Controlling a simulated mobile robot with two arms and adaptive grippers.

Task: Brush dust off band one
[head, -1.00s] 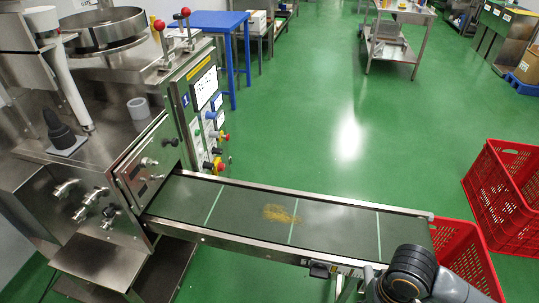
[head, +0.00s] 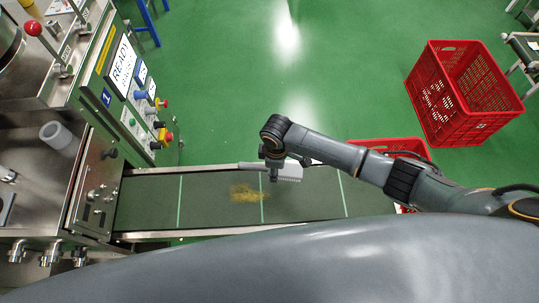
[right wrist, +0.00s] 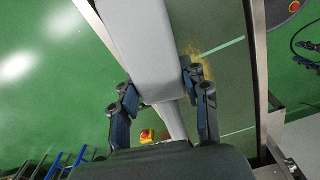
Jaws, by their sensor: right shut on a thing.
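The conveyor belt (head: 150,205) of band one is dark green with pale cross lines, running right from the machine marked 1. A patch of yellow-brown dust (head: 247,193) lies on it near the middle line; part of it also shows in the right wrist view (right wrist: 196,62). My right gripper (head: 276,168) is above the belt's far side, just right of the dust. It is shut on a pale grey brush (head: 288,173), seen close between the fingers in the right wrist view (right wrist: 145,45). Whether the bristles touch the belt cannot be told. My left gripper is not in view.
The machine's control panel (head: 135,95), with buttons and red knobs, stands at the belt's left end. A red crate (head: 460,95) stands on the floor at right; another (head: 390,146) is partly hidden behind my arm.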

